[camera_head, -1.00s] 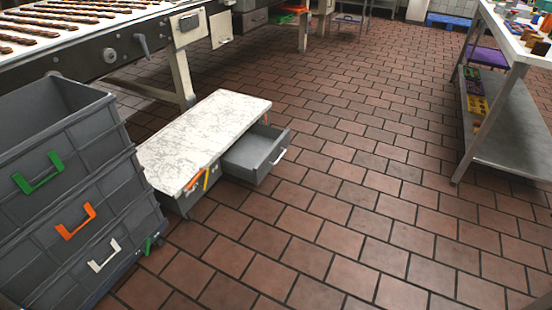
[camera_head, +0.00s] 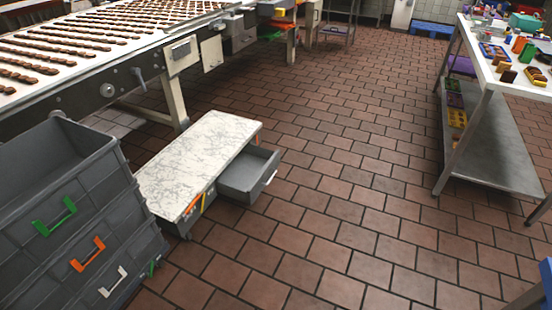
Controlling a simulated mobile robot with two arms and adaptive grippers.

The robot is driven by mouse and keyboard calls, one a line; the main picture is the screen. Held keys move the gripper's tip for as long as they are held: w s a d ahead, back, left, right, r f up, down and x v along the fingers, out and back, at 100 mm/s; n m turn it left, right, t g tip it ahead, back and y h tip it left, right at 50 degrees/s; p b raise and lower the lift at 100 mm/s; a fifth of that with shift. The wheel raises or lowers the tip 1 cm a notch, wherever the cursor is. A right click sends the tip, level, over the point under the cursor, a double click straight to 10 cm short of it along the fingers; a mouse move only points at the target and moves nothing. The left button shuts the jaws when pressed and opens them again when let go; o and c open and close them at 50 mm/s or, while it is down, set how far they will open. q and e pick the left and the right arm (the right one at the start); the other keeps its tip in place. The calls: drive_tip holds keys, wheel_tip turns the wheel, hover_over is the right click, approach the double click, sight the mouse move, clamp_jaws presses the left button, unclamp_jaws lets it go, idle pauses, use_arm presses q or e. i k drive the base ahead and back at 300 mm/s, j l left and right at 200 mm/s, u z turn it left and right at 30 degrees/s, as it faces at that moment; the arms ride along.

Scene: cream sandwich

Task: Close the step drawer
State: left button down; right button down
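The step (camera_head: 195,160) is a low grey unit with a worn white top, standing on the tiled floor left of centre. Its grey drawer (camera_head: 243,172) is pulled out on the right-hand side, and its inside looks empty. A light handle (camera_head: 271,177) is on the drawer's front. A second, closed section with orange and yellow handles (camera_head: 197,204) shows at the step's near end. Neither of my grippers shows in the view.
Stacked grey crates (camera_head: 75,215) with green, orange and white handles stand at the left. A conveyor (camera_head: 110,70) runs behind the step. A metal table (camera_head: 490,140) with coloured items stands at the right. The tiled floor (camera_head: 350,200) between is clear.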

sight(244, 178)
drive_tip(key=i+u, duration=0.2)
drive_tip(key=i, duration=0.4)
drive_tip(key=i+l+u, duration=0.15)
drive_tip(key=i, duration=0.4)
drive_tip(key=i+l+u, duration=0.2)
drive_tip(key=i, duration=0.4)
